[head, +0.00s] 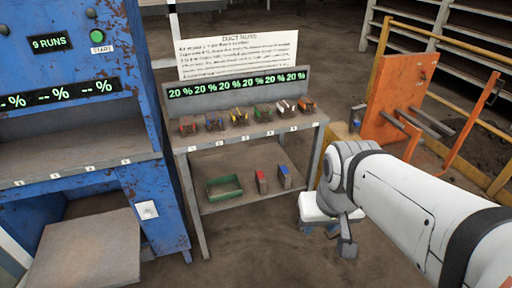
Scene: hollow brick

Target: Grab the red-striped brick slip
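On the lower shelf of the grey bench, a small upright block with a red top (261,181) stands beside a similar blue-topped block (284,177). On the upper shelf, a red-marked brick piece (187,126) is leftmost in a row of several small colour-marked pieces. Stripes are too small to make out, so I cannot tell which red one is the brick slip. My gripper (347,244) hangs at the end of my white arm, right of the bench and apart from both red-marked pieces. Its fingers are too small to read.
A green tray (223,187) sits left of the blocks on the lower shelf (238,160). A blue machine (160,150) stands close on the left. An orange panel frame (392,100) and yellow rails are at right. Floor in front of the bench is clear.

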